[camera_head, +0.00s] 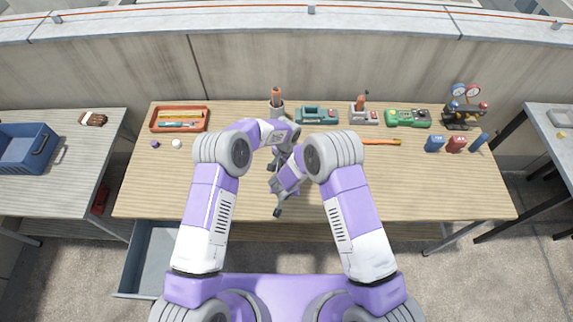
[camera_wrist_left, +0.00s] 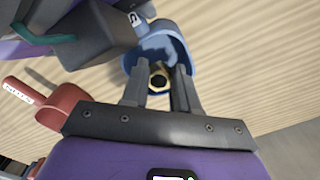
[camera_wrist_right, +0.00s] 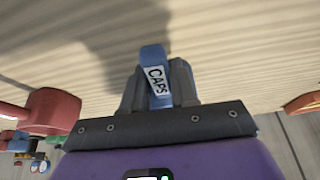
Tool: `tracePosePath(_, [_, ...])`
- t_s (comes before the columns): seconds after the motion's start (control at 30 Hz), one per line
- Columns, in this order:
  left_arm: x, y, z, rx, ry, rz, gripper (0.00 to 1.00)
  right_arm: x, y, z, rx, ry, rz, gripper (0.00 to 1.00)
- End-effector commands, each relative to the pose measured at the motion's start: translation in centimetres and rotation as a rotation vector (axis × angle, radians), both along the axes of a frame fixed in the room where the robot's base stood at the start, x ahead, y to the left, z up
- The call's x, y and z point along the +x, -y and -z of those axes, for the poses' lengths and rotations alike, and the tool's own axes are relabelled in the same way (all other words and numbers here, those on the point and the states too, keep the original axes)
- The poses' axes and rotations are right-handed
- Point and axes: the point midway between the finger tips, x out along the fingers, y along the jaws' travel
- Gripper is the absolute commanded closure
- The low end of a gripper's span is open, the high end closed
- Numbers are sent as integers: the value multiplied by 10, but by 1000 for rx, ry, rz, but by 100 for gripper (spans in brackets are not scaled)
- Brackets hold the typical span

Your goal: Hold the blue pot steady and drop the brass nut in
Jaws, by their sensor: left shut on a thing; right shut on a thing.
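The blue pot (camera_wrist_left: 176,42) shows in the left wrist view with its open mouth facing the camera. Its tab, labelled CAPS (camera_wrist_right: 156,78), shows in the right wrist view between the fingers of my right gripper (camera_wrist_right: 158,92), which is shut on it. My left gripper (camera_wrist_left: 160,88) is shut on the brass nut (camera_wrist_left: 158,80), a small ring with a dark hole. The nut appears in front of the pot's mouth; I cannot tell how far above or inside it is. In the head view my arms hide the pot and nut.
A red labelled pot (camera_wrist_left: 60,106) is close by in the left wrist view. On the wooden bench (camera_head: 420,180), a red-orange tray (camera_head: 152,124) is at the back left and a teal device (camera_head: 317,114) at the back. The bench's front right is clear.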

Motion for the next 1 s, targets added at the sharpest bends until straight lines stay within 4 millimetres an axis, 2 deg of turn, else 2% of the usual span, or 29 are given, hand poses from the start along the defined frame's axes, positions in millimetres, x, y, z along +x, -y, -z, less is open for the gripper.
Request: tracePosePath(1.0, [0, 0, 16, 0, 0, 0, 100, 0, 0, 0, 0, 0, 0, 92])
